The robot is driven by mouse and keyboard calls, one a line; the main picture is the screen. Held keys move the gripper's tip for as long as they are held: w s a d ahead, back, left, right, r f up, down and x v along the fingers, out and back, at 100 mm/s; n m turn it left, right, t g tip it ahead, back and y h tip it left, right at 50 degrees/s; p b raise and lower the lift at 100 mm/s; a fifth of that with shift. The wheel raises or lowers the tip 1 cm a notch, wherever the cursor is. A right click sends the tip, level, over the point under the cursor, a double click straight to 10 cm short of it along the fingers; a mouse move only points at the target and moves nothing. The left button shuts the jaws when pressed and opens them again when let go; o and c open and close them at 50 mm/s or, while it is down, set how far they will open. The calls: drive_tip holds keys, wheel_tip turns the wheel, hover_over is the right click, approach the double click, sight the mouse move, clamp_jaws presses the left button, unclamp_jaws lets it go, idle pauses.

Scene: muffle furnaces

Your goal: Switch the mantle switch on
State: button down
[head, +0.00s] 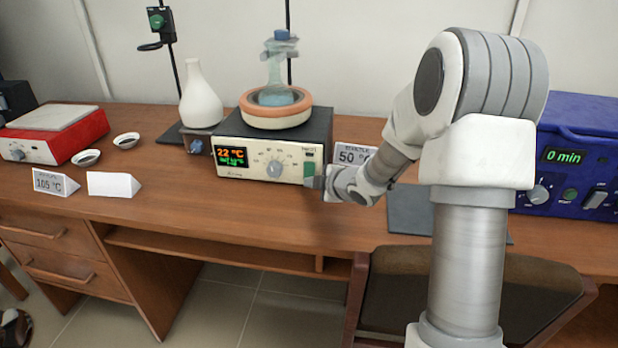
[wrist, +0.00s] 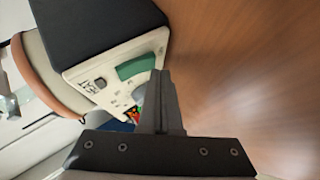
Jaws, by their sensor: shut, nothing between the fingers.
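The heating mantle (head: 262,160) stands on the bench in the head view, with an orange-rimmed bowl holding a flask (head: 280,75). Its front panel has a lit 22 °C display (head: 231,156), a round knob (head: 274,168) and a green mantle switch (head: 309,168) at the right end. My gripper (head: 316,183) is at the panel's right end, just by the switch. In the wrist view the green switch (wrist: 136,66) shows beside the tips of my shut, empty gripper (wrist: 160,73). I cannot tell whether the tips touch it, nor the switch's position.
A 50 °C label (head: 353,156) stands right of the mantle, partly behind my arm. A blue device (head: 565,165) is at the far right and a red hotplate (head: 58,135) at the left. Bench (head: 215,207) in front of the mantle is clear.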

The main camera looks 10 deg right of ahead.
drive_tip(key=shift+w+d, duration=0.15)
drive_tip(key=shift+w, duration=0.15)
drive_tip(key=shift+s, duration=0.1)
idle(0.4)
drive_tip(key=shift+s+a, duration=0.35)
drive_tip(key=shift+s, duration=0.3)
drive_tip(key=shift+s+a+r+b, duration=0.15)
drive_tip(key=shift+s+a+b, duration=0.15)
drive_tip(key=shift+s, duration=0.45)
drive_tip(key=shift+s+a+r+b, duration=0.1)
drive_tip(key=shift+s+a+b, duration=0.25)
drive_tip(key=shift+s, duration=0.45)
drive_tip(key=shift+s+a+r+b, duration=0.15)
drive_tip(key=shift+s+a+b, duration=0.15)
drive_tip(key=shift+s, duration=0.45)
